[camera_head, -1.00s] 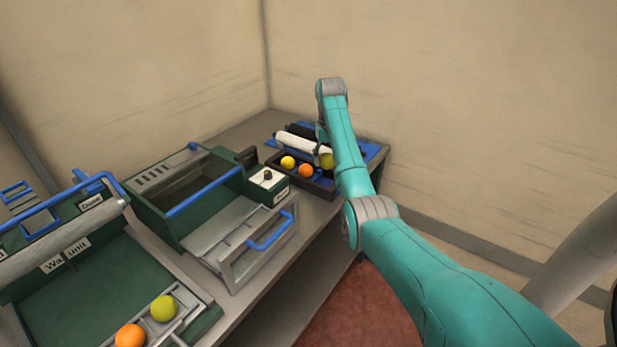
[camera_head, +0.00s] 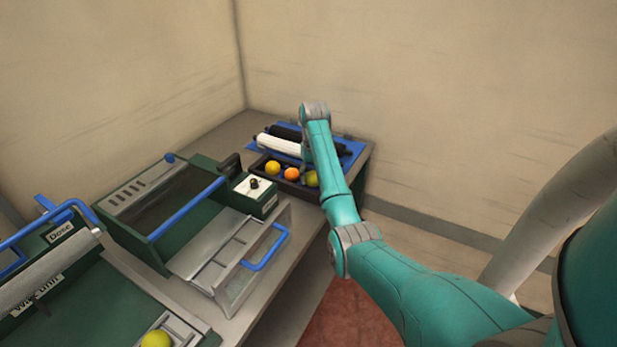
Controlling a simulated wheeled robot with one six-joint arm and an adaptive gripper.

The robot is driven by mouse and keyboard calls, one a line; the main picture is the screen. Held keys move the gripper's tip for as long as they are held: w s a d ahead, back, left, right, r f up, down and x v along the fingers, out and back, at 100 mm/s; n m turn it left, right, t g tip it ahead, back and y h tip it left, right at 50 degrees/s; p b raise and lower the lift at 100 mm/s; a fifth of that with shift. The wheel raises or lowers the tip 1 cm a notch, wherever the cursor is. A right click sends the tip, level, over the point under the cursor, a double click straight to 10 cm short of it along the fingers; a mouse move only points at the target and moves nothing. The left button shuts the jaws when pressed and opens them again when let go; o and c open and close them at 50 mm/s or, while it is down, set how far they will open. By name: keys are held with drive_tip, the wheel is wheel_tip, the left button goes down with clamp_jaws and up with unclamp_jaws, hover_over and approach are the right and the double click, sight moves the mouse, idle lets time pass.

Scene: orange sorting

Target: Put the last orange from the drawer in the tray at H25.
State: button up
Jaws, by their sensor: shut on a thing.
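My gripper (camera_head: 305,168) is mostly hidden behind my teal arm, at the right end of a dark tray (camera_head: 283,184). It is shut on a yellow-green orange (camera_head: 312,179), which is low at the tray's right end. I cannot tell if this fruit touches the tray floor. A yellow orange (camera_head: 273,167) and a deeper-coloured orange (camera_head: 292,174) sit in a row to its left in the tray. An open grey drawer (camera_head: 225,262) with a blue handle stands nearer, and I see no fruit in it. No H25 mark is readable.
A blue stand with a white roller (camera_head: 278,144) and a dark roller lies behind the tray. A green machine (camera_head: 150,215) with a blue bar stands left of it. Another green unit at the lower left holds a yellow-green fruit (camera_head: 156,340). The bench edge runs below my arm.

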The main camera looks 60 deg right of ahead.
drive_tip(key=shift+f, duration=0.55)
drive_tip(key=o, duration=0.9)
drive_tip(key=shift+f, duration=0.1)
